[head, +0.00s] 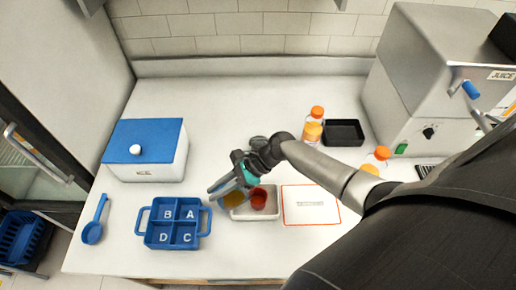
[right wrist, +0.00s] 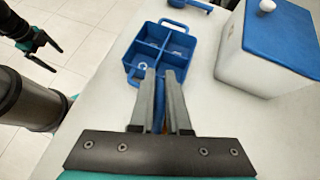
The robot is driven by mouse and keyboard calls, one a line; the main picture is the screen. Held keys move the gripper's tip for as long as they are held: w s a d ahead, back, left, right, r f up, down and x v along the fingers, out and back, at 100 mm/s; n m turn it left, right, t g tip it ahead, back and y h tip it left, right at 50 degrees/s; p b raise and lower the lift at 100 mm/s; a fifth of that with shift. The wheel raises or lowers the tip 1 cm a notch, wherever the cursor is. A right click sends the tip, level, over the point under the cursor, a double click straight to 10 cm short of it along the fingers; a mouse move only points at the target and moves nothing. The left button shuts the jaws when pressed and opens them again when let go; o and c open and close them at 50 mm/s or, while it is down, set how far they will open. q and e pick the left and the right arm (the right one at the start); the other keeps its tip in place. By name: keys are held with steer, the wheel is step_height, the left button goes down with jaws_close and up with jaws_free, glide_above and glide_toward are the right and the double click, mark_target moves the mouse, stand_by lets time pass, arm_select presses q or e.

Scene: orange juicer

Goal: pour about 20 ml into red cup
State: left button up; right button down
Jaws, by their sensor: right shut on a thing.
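The red cup (head: 258,198) stands in a small white tray (head: 262,214) near the front of the counter. My right gripper (head: 224,188) is just left of the cup, above the tray's left side. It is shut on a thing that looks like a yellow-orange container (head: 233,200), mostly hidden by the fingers. In the right wrist view the fingers (right wrist: 160,76) are close together with a narrow blue strip between them. I cannot tell whether liquid is flowing. My left gripper (right wrist: 38,42) shows small in the right wrist view, fingers apart and empty, over the floor.
A blue carrier (head: 174,222) with compartments stands left of the tray. Also on the counter are a blue scoop (head: 95,222), an ice box (head: 145,165), a red-edged mat (head: 310,215), orange-capped bottles (head: 312,131), a black tray (head: 344,133) and the juicer (head: 425,75).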

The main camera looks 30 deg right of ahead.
steer(key=shift+a+r+h+p, duration=0.15)
steer(key=shift+h+p, duration=0.15)
steer(key=shift+p, duration=0.65)
steer(key=shift+w+a+h+p, duration=0.1)
steer(key=shift+a+h+p, duration=0.15)
steer(key=shift+p, duration=0.9)
steer(key=shift+a+h+p, duration=0.1)
steer(key=shift+h+p, duration=0.15)
steer(key=shift+p, duration=0.1)
steer(key=a+f+h+p, duration=0.1)
steer(key=a+f+g+h+p, duration=0.1)
steer(key=h, duration=0.1)
steer(key=shift+w+a+f, duration=0.2)
steer(key=shift+w, duration=0.2)
steer(key=shift+w+a+f+g+h+b, duration=0.2)
steer(key=shift+a+f+h+b, duration=0.3)
steer(key=shift+f+h, duration=0.35)
steer(key=shift+w+a+f+g+h+b, duration=0.1)
steer(key=shift+a+f+g+h+b, duration=0.3)
steer(key=shift+a+f+h, duration=0.5)
steer(key=shift+w+a+f+g+h+b, duration=0.1)
steer(key=shift+a+f+g+h+b, duration=0.15)
steer(key=shift+f+h+b, duration=0.6)
